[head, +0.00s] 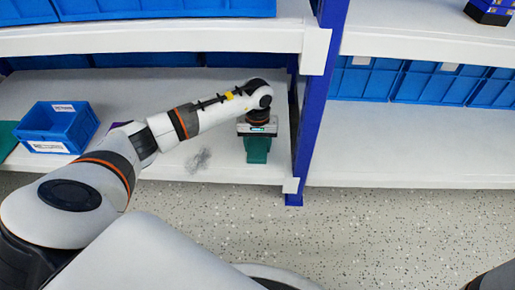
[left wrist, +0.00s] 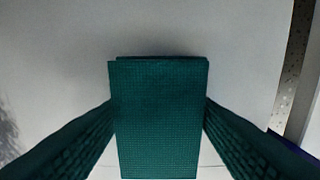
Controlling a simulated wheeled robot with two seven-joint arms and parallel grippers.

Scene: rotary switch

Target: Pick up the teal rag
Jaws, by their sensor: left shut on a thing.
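The teal rag (left wrist: 158,120) shows in the left wrist view as a folded, block-like piece with a fine grid texture. It stands between the two dark green, ribbed fingers of my left gripper (left wrist: 158,108), which press on its left and right sides. In the head view the gripper (head: 257,130) points down over the right end of the lower white shelf, with teal (head: 257,151) below it. I cannot tell whether the rag touches the shelf. My right gripper is not in view.
A blue post (head: 312,110) stands just right of the gripper. A grey tangled thing (head: 198,160) lies to its left. A small blue bin (head: 57,127) and a green piece (head: 7,140) are farther left. The upper shelf edge (head: 150,38) runs above my arm.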

